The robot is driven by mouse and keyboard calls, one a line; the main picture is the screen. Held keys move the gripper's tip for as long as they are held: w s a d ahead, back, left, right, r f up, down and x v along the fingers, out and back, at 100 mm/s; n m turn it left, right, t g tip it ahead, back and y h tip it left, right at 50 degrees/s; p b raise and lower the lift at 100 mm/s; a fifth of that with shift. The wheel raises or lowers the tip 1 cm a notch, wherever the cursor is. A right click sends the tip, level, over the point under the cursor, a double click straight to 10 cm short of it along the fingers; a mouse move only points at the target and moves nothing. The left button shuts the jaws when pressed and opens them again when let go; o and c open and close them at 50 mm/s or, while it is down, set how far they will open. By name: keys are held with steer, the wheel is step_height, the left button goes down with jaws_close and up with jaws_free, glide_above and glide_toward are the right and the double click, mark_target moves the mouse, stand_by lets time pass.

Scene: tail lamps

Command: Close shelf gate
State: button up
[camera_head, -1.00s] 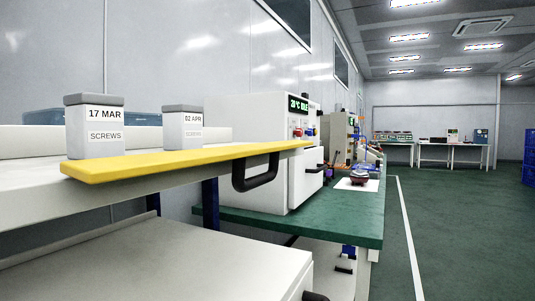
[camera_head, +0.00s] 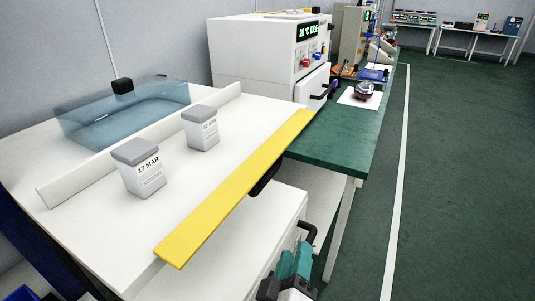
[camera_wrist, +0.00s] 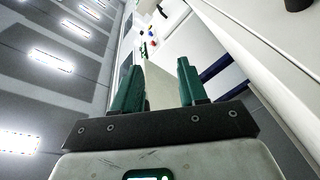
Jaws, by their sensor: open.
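The yellow shelf gate (camera_head: 235,190) is a long flat bar along the front edge of the white shelf (camera_head: 95,215). It lies about level with the shelf top, not standing up as a rail. Its black handle (camera_head: 265,178) hangs under the bar, mostly hidden by it. My gripper (camera_head: 294,256) is at the bottom of the head view, in front of the shelf and apart from the gate. In the wrist view its two green fingers (camera_wrist: 160,72) are spread with nothing between them. The gate cannot be made out in the wrist view.
Two grey-lidded boxes (camera_head: 143,168) (camera_head: 201,128) and a clear blue bin (camera_head: 125,112) stand on the shelf. A white cabinet with a black handle (camera_head: 307,231) is below, close to my gripper. A green bench (camera_head: 335,140) adjoins at right. The green floor (camera_head: 455,180) is open.

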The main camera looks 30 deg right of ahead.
mark_target(267, 182)
steer(key=w+a+r+n+t+p, duration=0.15)
steer(key=a+r+t+p, duration=0.25)
steer(key=a+r, duration=0.45)
steer(key=shift+n, duration=0.25)
steer(key=x, duration=0.4)
steer(key=p+x, duration=0.1)
steer(key=x, duration=0.2)
steer(key=s+d+p+x, duration=0.1)
steer(key=x, duration=0.3)
steer(key=shift+w+d+r, duration=0.25)
steer(key=shift+r, duration=0.2)
jaws_close()
